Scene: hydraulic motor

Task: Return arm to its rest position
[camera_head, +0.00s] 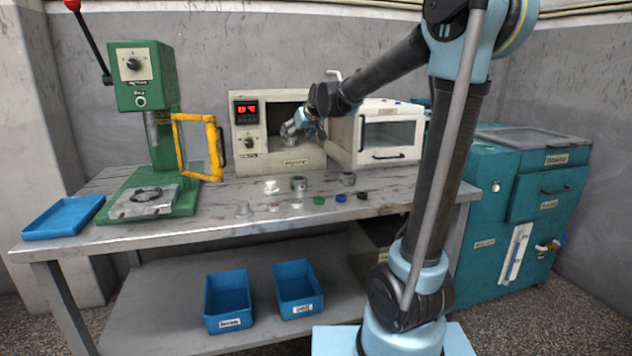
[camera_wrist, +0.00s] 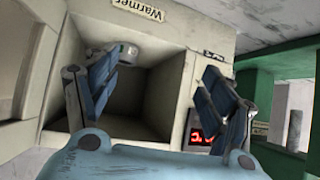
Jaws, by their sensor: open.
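My arm (camera_head: 440,180) reaches left over the workbench. My gripper (camera_head: 297,124) is at the front of the open warmer (camera_head: 247,158), which has a red display. In the wrist view the picture is upside down, and my gripper (camera_wrist: 160,92) has its two dark blue fingers spread wide with nothing between them. The warmer's cavity (camera_wrist: 150,100) lies behind the left finger and the gap. A small pale metal part (camera_wrist: 129,52) sits in the cavity, partly hidden by the left finger. I cannot tell whether they touch.
A green press (camera_head: 137,80) with a yellow guard (camera_head: 215,150) stands left of the warmer. A second white cabinet (camera_head: 390,140) stands right. Several small parts (camera_head: 298,184) lie on the bench (camera_head: 235,218). Blue bins (camera_head: 228,300) sit below; a teal washer (camera_head: 500,230) stands right.

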